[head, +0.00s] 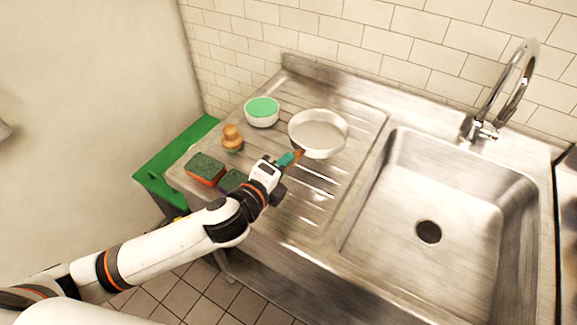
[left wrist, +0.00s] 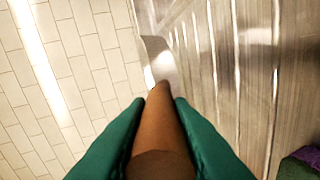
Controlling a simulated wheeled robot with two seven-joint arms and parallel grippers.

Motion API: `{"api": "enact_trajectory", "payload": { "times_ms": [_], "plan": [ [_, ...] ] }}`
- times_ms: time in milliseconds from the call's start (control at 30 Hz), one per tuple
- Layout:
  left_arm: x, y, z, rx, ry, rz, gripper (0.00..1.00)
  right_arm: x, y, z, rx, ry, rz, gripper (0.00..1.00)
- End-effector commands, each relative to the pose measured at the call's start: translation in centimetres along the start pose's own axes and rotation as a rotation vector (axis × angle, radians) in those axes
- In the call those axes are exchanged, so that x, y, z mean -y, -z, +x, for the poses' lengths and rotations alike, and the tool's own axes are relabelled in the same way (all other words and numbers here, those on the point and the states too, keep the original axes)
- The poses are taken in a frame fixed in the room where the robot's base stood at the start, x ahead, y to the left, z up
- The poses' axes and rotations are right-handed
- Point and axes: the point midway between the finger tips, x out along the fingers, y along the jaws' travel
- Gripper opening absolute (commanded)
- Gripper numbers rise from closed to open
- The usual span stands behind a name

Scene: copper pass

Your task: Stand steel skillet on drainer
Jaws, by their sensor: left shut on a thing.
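The steel skillet (head: 319,134) is a round, shallow pan with a pale inside and a brown handle, over the ribbed drainer (head: 345,178) left of the sink. My left gripper (head: 290,159), with green fingers, is shut on the skillet's handle. In the left wrist view the brown handle (left wrist: 158,130) runs between the green fingers, with a small part of the grey pan (left wrist: 160,58) beyond it. The pan looks close to level, open side up. I cannot tell whether its base touches the drainer. My right gripper is not in view.
A white bowl with a green top (head: 262,111), a wooden-handled brush (head: 232,137), a green and orange sponge (head: 205,169) and another green pad (head: 233,180) lie on the drainer's left side. The empty sink (head: 450,260) and tap (head: 490,110) are right. A tiled wall stands behind.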

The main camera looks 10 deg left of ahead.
Motion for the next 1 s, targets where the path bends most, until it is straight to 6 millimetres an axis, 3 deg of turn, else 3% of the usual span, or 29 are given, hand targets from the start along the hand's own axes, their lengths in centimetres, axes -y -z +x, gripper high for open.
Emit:
{"api": "enact_trajectory", "payload": {
  "times_ms": [500,933,967,1000],
  "plan": [
    [5.8,-1.2,1.5,-0.002,-0.005,0.0,0.0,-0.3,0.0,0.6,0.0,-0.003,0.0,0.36],
    [6.5,-1.3,1.7,-0.002,-0.006,0.0,0.0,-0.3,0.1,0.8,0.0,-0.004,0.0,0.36],
    [6.6,-1.3,1.6,-0.002,0.0,0.0,0.25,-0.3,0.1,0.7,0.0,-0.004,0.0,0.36],
    [6.6,-1.3,1.6,-0.002,0.0,0.0,0.31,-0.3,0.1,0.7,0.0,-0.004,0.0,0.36]
  ]
}}
